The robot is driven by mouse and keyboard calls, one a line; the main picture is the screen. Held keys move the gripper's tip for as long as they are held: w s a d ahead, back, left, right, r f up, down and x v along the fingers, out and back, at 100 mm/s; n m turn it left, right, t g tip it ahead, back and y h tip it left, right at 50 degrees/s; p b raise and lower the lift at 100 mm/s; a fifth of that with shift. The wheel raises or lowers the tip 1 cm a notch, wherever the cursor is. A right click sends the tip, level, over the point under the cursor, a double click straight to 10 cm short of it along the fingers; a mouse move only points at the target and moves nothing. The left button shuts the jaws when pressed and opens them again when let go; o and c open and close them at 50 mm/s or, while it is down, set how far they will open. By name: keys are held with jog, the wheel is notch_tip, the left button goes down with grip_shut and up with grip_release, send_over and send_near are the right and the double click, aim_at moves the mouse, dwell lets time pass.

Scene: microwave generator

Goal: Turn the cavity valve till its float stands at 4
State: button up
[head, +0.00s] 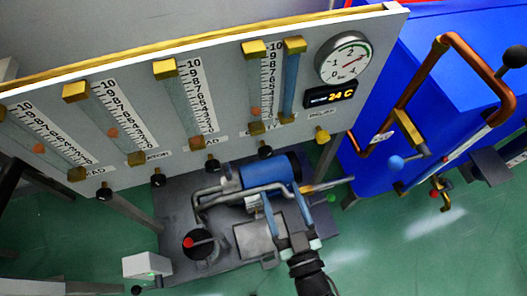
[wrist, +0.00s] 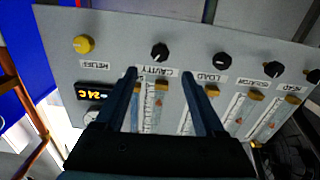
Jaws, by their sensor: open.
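The cavity valve is a black knob (wrist: 160,51) above the CAVITY label in the wrist view, where the panel appears upside down. It also shows in the head view (head: 265,151) under its flow tube. The orange cavity float (head: 256,112) stands low in the tube, by eye between 1 and 2 on the scale (head: 268,80). My gripper (head: 282,192) is open and empty, below and in front of the knob in the head view. In the wrist view its two fingers (wrist: 158,74) reach toward the panel, apart from the knob.
A yellow relief knob (head: 322,136) is to the right of the cavity knob. A blue cylinder with grey pipes (head: 270,170) lies below the panel. A blue cabinet (head: 425,95) stands at right.

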aim_at(267, 156)
jog(key=b+x, duration=0.1)
jog(key=x, duration=1)
jog(key=shift+b, duration=0.3)
grip_shut()
